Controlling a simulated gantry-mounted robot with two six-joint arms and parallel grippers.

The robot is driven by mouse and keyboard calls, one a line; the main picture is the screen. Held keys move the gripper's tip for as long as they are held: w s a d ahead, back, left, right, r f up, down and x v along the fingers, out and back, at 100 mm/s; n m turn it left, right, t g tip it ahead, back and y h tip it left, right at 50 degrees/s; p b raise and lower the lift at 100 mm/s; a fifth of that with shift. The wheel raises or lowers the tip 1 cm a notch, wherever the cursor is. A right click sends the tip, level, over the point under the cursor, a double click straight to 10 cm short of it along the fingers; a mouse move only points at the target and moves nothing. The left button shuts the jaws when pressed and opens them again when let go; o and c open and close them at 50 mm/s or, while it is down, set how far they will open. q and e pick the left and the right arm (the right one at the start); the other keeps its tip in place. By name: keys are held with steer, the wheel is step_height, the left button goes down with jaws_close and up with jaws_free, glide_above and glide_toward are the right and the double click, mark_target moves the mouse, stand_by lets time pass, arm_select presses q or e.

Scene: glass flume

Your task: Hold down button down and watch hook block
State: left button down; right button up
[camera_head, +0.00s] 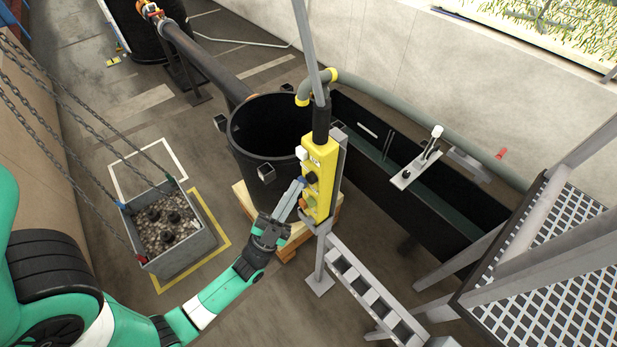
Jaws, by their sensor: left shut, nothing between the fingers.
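A yellow pendant control box (318,188) with several buttons is fixed to a grey post right of centre. My left gripper (300,185) is shut and empty. Its fingertips are at the left side of the box's button face, beside a dark button (311,177). I cannot tell whether they touch or press a button, and the labels are too small to read. The hook block is not in view. Chains (75,110) run down from the upper left to a grey crate (178,262) of gravel with dark weights. My right gripper is not in view.
A black round tank (262,108) on a wooden pallet (243,198) stands behind the box. A long dark flume (440,198) runs to the right. A grating platform (555,275) with rails fills the lower right. Yellow floor marking (222,226) borders the crate.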

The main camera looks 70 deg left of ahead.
arm_select(q)
steer(key=shift+s+d+p, duration=0.1)
steer(key=shift+s+d, duration=0.15)
steer(key=shift+s, duration=0.55)
steer(key=shift+s+d+p, duration=0.1)
steer(key=shift+s+d, duration=0.1)
steer(key=shift+s, duration=0.65)
steer(key=shift+s+d+p, duration=0.1)
steer(key=shift+s+d, duration=0.15)
steer(key=shift+s, duration=0.55)
